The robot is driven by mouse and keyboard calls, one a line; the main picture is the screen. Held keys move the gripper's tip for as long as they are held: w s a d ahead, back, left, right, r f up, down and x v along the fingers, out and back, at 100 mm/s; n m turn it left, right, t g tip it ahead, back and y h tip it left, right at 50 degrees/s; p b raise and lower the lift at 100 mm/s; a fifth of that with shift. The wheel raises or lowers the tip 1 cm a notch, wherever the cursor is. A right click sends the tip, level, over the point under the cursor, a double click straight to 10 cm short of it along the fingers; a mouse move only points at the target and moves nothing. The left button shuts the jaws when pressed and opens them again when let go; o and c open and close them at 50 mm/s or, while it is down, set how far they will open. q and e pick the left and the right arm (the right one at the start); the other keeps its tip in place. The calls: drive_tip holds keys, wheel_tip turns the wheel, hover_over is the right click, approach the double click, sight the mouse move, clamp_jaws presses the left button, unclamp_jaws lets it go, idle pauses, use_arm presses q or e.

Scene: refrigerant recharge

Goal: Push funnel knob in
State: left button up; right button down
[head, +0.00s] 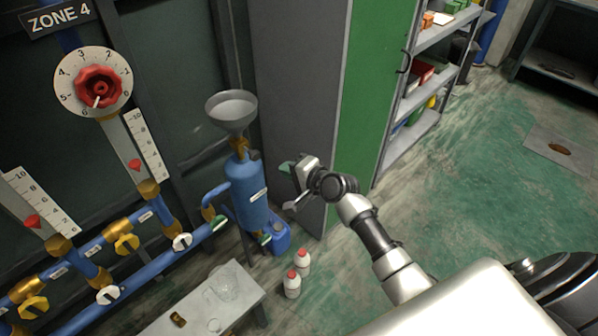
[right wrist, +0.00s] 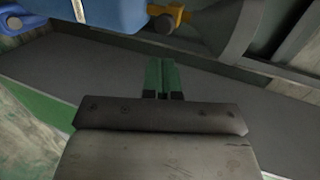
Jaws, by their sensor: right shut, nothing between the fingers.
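The grey funnel (head: 232,110) stands on top of the blue tank (head: 248,190), with a brass fitting (head: 239,146) under it. A small rounded knob (head: 255,155) shows beside that fitting. In the right wrist view a dark knob (right wrist: 163,23) sits by the yellow brass part (right wrist: 180,12), just beyond my fingertips. My right gripper (head: 285,167) is right of the tank's top, apart from it, pointing left. Its green fingers (right wrist: 164,66) are together and empty. A gap shows between the fingertips and the knob. My left gripper is not in view.
Blue pipes with valves (head: 130,242) run along the left wall. A grey and green cabinet (head: 300,85) stands close behind my right gripper. Two white bottles with red caps (head: 292,285) stand on the floor near a low bench (head: 200,305). Green floor (head: 470,170) is open at right.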

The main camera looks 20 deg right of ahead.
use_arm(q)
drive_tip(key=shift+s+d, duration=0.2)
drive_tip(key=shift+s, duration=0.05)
use_arm(e)
drive_tip(key=v, duration=0.3)
drive_tip(key=shift+s+d+r, duration=0.1)
drive_tip(key=shift+s+d, duration=0.1)
drive_tip(key=shift+s, duration=0.1)
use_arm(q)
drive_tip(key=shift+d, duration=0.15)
